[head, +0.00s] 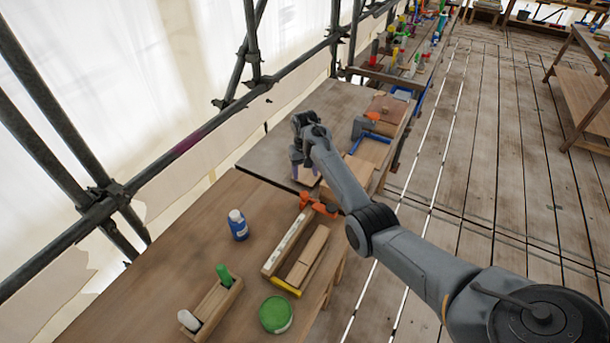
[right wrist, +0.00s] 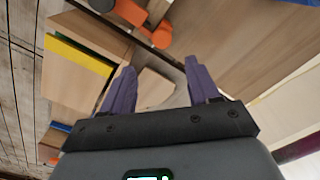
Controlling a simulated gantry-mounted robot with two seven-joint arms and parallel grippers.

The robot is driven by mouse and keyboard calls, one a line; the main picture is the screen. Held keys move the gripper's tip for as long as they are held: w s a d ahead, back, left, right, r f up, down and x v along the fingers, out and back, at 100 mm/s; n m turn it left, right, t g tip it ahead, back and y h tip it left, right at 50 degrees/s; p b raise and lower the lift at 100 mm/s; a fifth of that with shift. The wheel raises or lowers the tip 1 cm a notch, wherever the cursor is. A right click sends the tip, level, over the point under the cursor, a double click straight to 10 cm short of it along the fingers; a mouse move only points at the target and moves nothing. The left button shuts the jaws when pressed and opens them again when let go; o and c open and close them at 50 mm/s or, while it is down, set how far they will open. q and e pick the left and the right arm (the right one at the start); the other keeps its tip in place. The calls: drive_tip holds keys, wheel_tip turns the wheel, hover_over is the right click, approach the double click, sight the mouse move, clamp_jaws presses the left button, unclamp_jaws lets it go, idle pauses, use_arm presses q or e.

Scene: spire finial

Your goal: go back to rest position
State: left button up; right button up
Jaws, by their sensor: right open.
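My right arm reaches in from the lower right of the head view, over the bench. Its gripper (head: 305,172) points down at the bench, near the step between the near and far tabletops. In the right wrist view its two purple fingers (right wrist: 155,90) stand apart with nothing gripped between them. A pale wooden piece (right wrist: 152,88) shows beyond the fingers; I cannot tell whether they touch it. My left gripper is in neither view.
An orange clamp (head: 318,204) sits close to the right gripper. A blue bottle (head: 238,226), a green tin (head: 275,315), a wooden tray (head: 212,308) and wooden blocks (head: 305,257) stand on the near bench (head: 165,265). Scaffold poles (head: 150,180) run along the left. The plank floor (head: 500,150) is open at right.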

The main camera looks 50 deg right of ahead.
idle(0.4)
drive_tip(key=s+a+f+n+h, duration=0.1)
drive_tip(key=s+a+f+n, duration=0.1)
drive_tip(key=s+a, duration=0.3)
drive_tip(key=s+a+f+n+t, duration=0.1)
drive_tip(key=s+a+f+n, duration=0.1)
drive_tip(key=s+a+f, duration=0.3)
drive_tip(key=s+a+f+n+h, duration=0.1)
drive_tip(key=s+a+f, duration=0.3)
drive_tip(key=a, duration=0.4)
drive_tip(key=shift+s+a+n+t+h, duration=0.1)
drive_tip(key=shift+s+n+t+h, duration=0.25)
drive_tip(key=shift+s+n, duration=0.2)
drive_tip(key=s+a+r+n+t+y, duration=0.1)
drive_tip(key=s+a+r+n+y, duration=0.15)
drive_tip(key=s+a, duration=0.6)
drive_tip(key=s+a+r+n+t+y, duration=0.1)
drive_tip(key=s+a+r, duration=0.3)
drive_tip(key=s+a, duration=0.45)
wheel_tip(320, 180, up, 21)
drive_tip(key=p, duration=2.1)
drive_tip(key=shift+d+f+h, duration=0.2)
drive_tip(key=shift+d+h, duration=0.1)
drive_tip(key=shift+d, duration=0.1)
drive_tip(key=shift+w, duration=0.1)
